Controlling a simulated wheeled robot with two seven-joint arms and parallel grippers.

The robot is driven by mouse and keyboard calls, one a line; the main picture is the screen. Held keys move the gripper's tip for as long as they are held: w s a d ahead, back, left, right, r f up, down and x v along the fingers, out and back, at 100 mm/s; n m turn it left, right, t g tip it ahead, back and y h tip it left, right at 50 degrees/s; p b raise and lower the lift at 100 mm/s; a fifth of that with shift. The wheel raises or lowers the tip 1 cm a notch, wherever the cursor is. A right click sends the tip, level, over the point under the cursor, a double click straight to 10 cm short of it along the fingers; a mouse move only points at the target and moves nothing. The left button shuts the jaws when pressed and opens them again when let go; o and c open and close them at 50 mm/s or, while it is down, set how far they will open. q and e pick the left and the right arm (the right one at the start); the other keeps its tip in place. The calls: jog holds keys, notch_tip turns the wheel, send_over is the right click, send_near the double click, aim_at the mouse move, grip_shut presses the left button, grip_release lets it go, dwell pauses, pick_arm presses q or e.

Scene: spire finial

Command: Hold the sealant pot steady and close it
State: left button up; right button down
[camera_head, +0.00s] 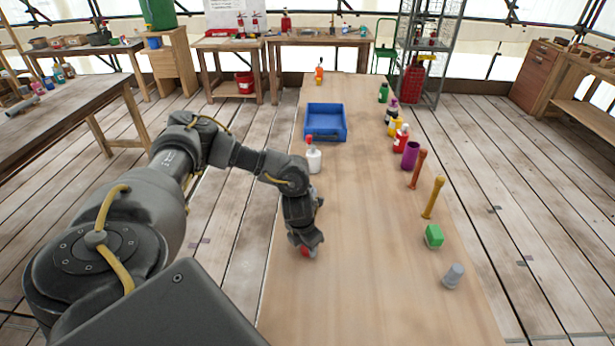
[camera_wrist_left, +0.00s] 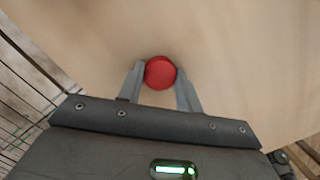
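A red round piece (camera_head: 307,252), which looks like a pot lid or pot top, is at my left gripper over the near left part of the table. In the left wrist view the red round piece (camera_wrist_left: 160,72) sits between the two fingertips of my left gripper (camera_wrist_left: 161,78), with a finger against each side. The left gripper (camera_head: 306,247) points down and hides most of the piece in the head view, so I cannot tell whether a pot body is below it. A white bottle with a red top (camera_head: 313,160) stands farther up the table's left side. My right gripper is not visible.
A blue tray (camera_head: 326,137) lies at the far left of the table. The middle is clear.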

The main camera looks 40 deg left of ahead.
pick_arm(q)
jog(key=shift+c, duration=1.2)
jog(key=shift+r, duration=0.15)
jog(key=shift+r, duration=0.3)
notch_tip(320, 180, up, 2)
jog(key=shift+r, duration=0.1)
jog(key=s+a+r+b, duration=0.3)
jog(key=s+a+r, duration=0.3)
jog(key=a+r, duration=0.4)
jog(key=a, duration=0.2)
jog(key=shift+a, duration=0.3)
jog(key=shift+f, duration=0.1)
